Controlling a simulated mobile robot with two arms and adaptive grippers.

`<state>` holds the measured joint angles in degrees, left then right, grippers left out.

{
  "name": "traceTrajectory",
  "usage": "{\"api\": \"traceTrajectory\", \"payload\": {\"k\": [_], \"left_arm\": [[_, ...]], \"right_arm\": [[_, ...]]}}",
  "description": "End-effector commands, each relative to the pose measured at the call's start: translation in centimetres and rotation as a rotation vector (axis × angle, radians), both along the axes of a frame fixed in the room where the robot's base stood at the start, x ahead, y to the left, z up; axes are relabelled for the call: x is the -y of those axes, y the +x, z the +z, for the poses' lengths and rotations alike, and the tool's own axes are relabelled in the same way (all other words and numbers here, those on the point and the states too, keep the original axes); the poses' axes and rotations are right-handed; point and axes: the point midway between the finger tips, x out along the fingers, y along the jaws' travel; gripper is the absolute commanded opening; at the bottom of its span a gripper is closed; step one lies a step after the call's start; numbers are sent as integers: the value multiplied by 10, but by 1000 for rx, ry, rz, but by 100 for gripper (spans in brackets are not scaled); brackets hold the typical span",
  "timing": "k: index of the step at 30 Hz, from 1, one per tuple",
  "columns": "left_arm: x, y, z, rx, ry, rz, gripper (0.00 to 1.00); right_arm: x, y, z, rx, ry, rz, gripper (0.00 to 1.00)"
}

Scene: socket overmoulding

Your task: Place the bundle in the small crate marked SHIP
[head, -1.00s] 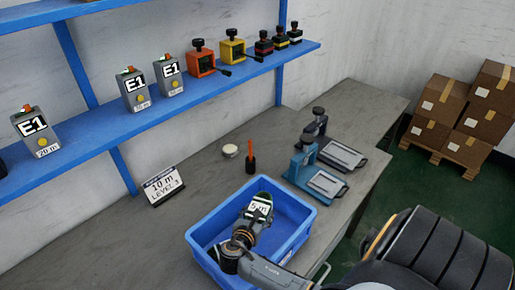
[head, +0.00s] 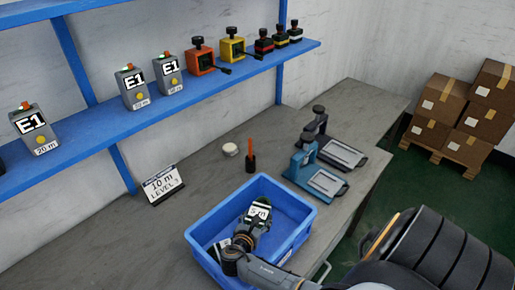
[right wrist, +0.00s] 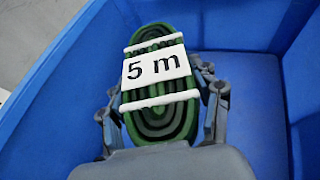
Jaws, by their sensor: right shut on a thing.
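A coiled dark green bundle (right wrist: 160,90) with two white ties and a white "5 m" tag fills the middle of the right wrist view. My right gripper (right wrist: 162,112) has a finger on each side of it and is shut on it. In the head view the bundle (head: 262,205) is inside the blue crate (head: 303,236), below its rim, with my right gripper (head: 252,228) coming from the front. I cannot tell whether the bundle touches the crate floor. No SHIP mark is readable on the crate. My left gripper is not in view.
A blue shelf (head: 95,145) hangs above.

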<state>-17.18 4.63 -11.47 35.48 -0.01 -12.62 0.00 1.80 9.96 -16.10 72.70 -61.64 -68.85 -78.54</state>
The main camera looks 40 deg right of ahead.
Motion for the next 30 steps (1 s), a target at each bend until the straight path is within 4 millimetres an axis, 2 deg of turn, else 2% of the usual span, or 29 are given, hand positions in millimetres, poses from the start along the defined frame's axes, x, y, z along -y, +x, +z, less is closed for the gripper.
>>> {"api": "traceTrajectory", "payload": {"k": [2,3,6,16,20,22,30], "left_arm": [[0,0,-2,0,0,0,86],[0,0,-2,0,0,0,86],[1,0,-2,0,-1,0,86],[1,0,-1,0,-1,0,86],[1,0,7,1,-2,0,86],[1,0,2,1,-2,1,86],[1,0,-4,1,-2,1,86]], "right_arm": [[0,0,-3,0,-1,0,28],[0,0,-4,-1,0,0,65],[0,0,-3,-2,-1,1,86],[-1,-1,-3,-3,0,2,86],[-1,-1,10,0,1,2,86],[-11,-6,9,-1,4,4,86],[-48,-26,28,1,3,2,86]]}}
